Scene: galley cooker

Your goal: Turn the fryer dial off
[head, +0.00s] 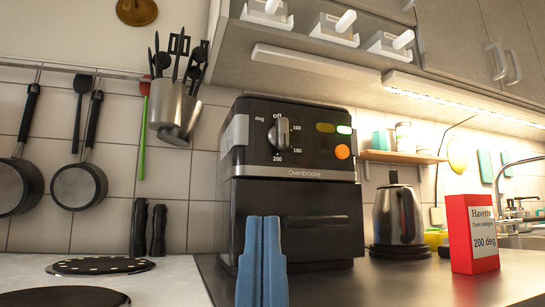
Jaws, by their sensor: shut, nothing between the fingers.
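The fryer (290,190) is a black box marked "Ovenbrooke" on the counter in the middle of the head view. Its dial (279,132) is a dark knob on the upper front panel, with marks for off at the top, 160 and 180 on the right and 200 at the bottom. The knob's grip stands nearly upright; I cannot tell which end is its pointer. My gripper (262,222) shows blue fingers pressed together, shut and empty. It is low in the picture, below the dial and in front of the fryer's lower left front, apart from the dial.
A green light (344,129) and an orange light (342,151) glow beside the dial. Hob plates (100,265) lie left. A cabinet (330,30) overhangs the fryer.

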